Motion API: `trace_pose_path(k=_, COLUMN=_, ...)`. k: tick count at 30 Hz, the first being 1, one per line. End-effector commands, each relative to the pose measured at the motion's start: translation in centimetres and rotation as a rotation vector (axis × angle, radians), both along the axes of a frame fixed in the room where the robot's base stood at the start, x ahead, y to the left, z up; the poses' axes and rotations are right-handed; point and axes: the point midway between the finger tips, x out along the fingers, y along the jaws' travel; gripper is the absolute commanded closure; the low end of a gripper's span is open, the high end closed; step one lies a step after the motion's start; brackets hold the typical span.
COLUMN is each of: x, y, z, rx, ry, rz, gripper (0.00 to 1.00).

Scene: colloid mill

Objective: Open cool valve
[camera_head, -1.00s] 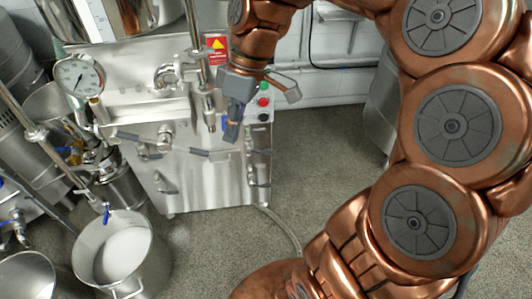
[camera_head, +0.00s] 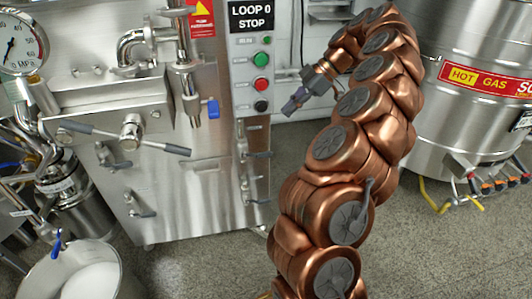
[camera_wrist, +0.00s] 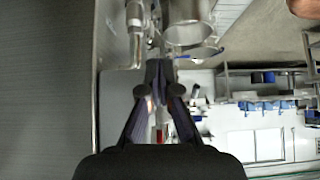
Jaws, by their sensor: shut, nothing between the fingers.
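The steel mill (camera_head: 190,190) stands at centre left in the head view. No readable label shows which is the cool valve. My gripper (camera_head: 290,105) is shut and empty, to the right of the control buttons and apart from every valve. In the wrist view its fingers (camera_wrist: 160,75) come together, with steel pipework beyond.
A two-armed handle (camera_head: 131,130) juts from the mill front. A pressure gauge (camera_head: 20,45) and a steel pot (camera_head: 75,280) are at left. A large steel tank (camera_head: 445,120) with hoses stands right. Floor between mill and tank is clear.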

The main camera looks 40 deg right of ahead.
Motion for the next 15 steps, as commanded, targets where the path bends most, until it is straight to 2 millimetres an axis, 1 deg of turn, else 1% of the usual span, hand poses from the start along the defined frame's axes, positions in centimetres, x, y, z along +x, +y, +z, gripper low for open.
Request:
trace_pose_path(k=1, x=-0.1, y=-0.52, z=-0.8, rx=0.0, ry=-0.006, rz=-0.003, gripper=1.0)
trace_pose_path(k=3, x=-0.2, y=-0.9, z=-1.05, rx=-0.001, ry=-0.012, rz=-0.002, gripper=1.0)
trace_pose_path(k=15, x=-0.19, y=-0.83, z=-1.11, rx=-0.002, ry=-0.014, rz=0.0, gripper=1.0)
